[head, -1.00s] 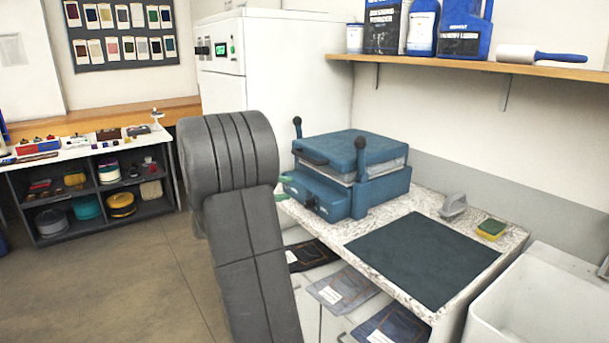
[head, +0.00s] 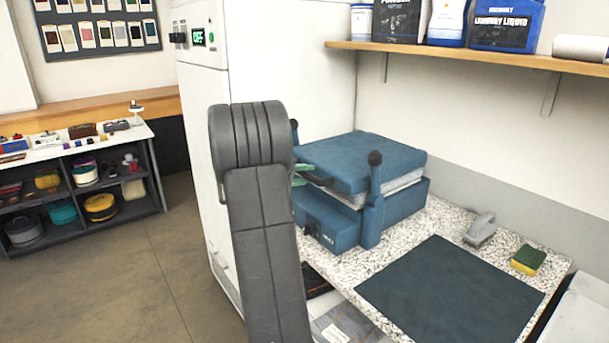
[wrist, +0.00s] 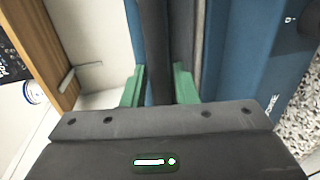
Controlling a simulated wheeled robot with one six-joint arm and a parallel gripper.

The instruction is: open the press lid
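The blue press (head: 335,215) stands on the speckled counter, its lid (head: 360,158) down over a pale layer. A dark bar handle (head: 314,178) is on the lid's front, partly hidden by my arm. My gripper (head: 301,174) is at this handle, its green fingers partly hidden in the head view. In the wrist view my gripper (wrist: 159,88) has its green fingers on either side of the dark handle bar (wrist: 155,40). A thin strip of blue shows between the left finger and the bar, so the fingers look open around it.
A dark mat (head: 450,292) lies on the counter in front of the press, with a grey iron-like tool (head: 481,228) and a sponge (head: 528,260) beyond it. A wooden shelf (head: 480,55) with bottles hangs above. A white cabinet (head: 270,70) stands behind my arm.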

